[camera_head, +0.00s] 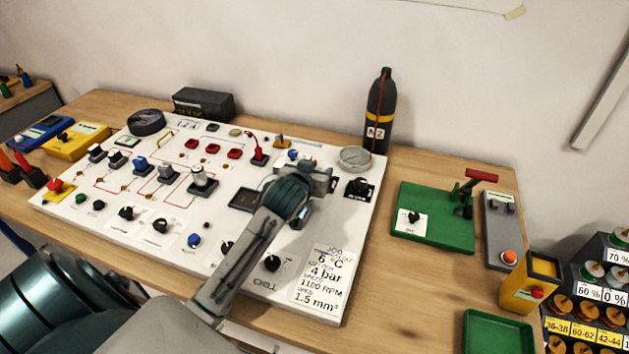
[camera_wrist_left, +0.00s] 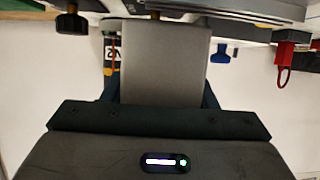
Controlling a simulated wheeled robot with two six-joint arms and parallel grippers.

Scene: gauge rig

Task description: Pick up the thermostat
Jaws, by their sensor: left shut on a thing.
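My left gripper (camera_head: 312,180) is over the right-centre part of the white panel (camera_head: 215,255). In the left wrist view, a plain grey box (camera_wrist_left: 165,65) sits between its two dark fingers, and the gripper is shut on it. The box looks like the thermostat, but no dial or label shows on this face. The box's top edge in that view is close to the panel; I cannot tell whether it touches. In the head view my gripper and wrist hide most of it. My right gripper is not in view.
A black N2 bottle (camera_head: 380,110) stands behind the panel, near a round gauge (camera_head: 355,158). Switches, knobs and a red plug (camera_head: 258,158) stand up from the panel. A green board (camera_head: 435,218) with a red-handled lever is to the right. Bare wood (camera_head: 400,285) lies between.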

